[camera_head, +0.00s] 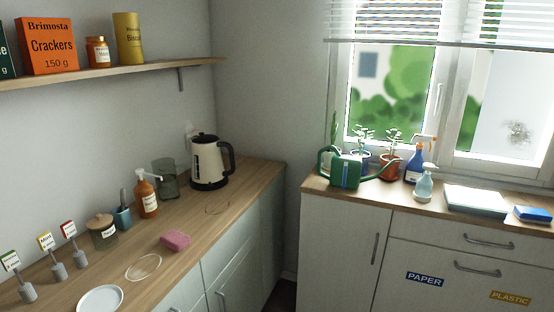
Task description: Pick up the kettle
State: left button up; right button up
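The kettle (208,165) has a cream body with a black lid, base and handle. It stands upright on the wooden counter (262,172) near the room's corner. Its handle faces right. Neither of my grippers shows in the head view.
A dark glass jar (165,180) stands left of the kettle, with a brown pump bottle (146,196) before it. A pink sponge (175,240) and a white plate (101,299) lie nearer. A shelf (110,73) hangs above. A green watering can (345,171) is on the right cabinet.

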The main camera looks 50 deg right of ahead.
aim_at(207, 165)
jog(key=z, duration=1.05)
jog(key=i, duration=0.2)
jog(key=i+l+u, duration=0.25)
jog(key=i+u, duration=0.15)
jog(key=i+l+u, duration=0.4)
